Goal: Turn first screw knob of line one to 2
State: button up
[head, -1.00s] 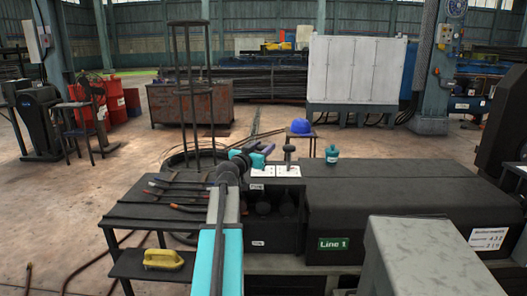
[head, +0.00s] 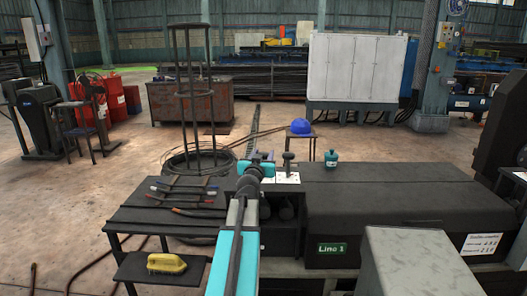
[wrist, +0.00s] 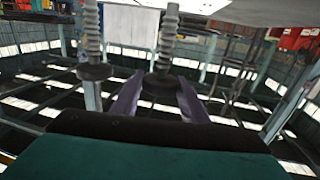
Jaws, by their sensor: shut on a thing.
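Line one's machine (head: 330,210) is a long black housing with a green "Line 1" sign (head: 333,248). Two screw knobs with ribbed stems stand on it, shown upside down in the wrist view. One dark round knob (wrist: 162,79) is between the purple fingers of my gripper (wrist: 160,84), which are shut on it. The other knob (wrist: 94,71) stands free to its left there. In the head view the free knob (head: 289,158) rises from a white plate (head: 285,178); my gripper (head: 263,168) hides the held one. The knob's reading is not legible.
A black table (head: 160,212) with several tools stands left of the machine, beside a yellow object (head: 166,263) on a low shelf. A teal canister (head: 332,157) sits on the housing near the free knob. A blue helmet (head: 300,126) rests on a stand behind.

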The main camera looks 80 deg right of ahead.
jog(key=shift+f+p, duration=0.1)
jog(key=shift+p, duration=0.2)
dwell(0.4)
jog(key=o, duration=1.1)
jog(key=shift+c, duration=0.2)
jog(key=shift+a, duration=0.15)
jog(key=a+b, duration=0.2)
jog(key=a, duration=0.6)
jog(key=shift+b, duration=0.3)
jog(key=shift+a+b, duration=0.1)
jog(key=shift+b, duration=0.2)
jog(key=b, duration=0.4)
jog(key=shift+s+a, duration=0.2)
jog(key=shift+a, duration=0.05)
jog(key=a+b, duration=0.1)
jog(key=b, duration=0.6)
jog(key=shift+w+a, duration=0.2)
jog(key=shift+a, duration=0.15)
